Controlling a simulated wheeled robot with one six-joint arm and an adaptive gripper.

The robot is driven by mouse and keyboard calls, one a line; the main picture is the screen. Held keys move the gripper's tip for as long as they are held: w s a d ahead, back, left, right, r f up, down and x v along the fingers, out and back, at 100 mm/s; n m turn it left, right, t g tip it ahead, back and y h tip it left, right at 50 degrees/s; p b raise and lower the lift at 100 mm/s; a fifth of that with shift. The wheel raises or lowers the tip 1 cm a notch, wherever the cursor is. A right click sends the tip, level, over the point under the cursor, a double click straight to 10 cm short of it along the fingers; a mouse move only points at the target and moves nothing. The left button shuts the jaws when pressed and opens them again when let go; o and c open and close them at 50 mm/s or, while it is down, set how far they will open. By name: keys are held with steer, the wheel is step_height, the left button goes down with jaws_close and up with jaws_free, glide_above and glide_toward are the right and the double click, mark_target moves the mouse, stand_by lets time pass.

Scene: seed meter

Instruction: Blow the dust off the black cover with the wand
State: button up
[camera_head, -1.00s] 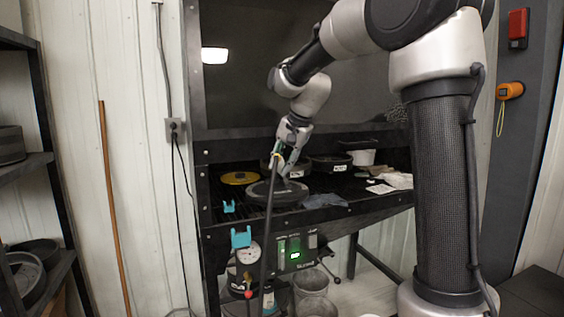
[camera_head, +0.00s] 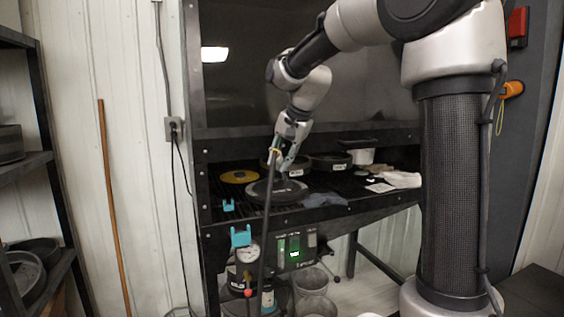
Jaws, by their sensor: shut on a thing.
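My gripper (camera_head: 284,160) is shut on the wand (camera_head: 275,153), a thin piece with a yellowish band at its top. A long black hose or rod runs from it down past the bench's front edge. The black cover (camera_head: 290,194) is a round, low disc with a small pale label, lying on the dark slatted bench (camera_head: 330,212). My gripper is above the cover's back part, and the hose crosses in front of its left part. The cover's top looks greyish; I cannot tell how much dust is on it. The wand's tip is hard to make out.
A yellow disc (camera_head: 239,177) lies left of the cover. Dark round pans (camera_head: 331,162) stand behind it. A blue-grey cloth (camera_head: 324,200) and white cloth (camera_head: 402,180) lie to the right. Blue hooks (camera_head: 241,237) and a lit control box (camera_head: 295,250) are at the bench's front.

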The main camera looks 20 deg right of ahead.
steer(key=s+a+r, duration=0.5)
steer(key=s+r, duration=0.2)
steer(key=s, duration=0.3)
steer(key=shift+s, duration=0.15)
steer(key=shift+a, duration=0.1)
stand_by(0.3)
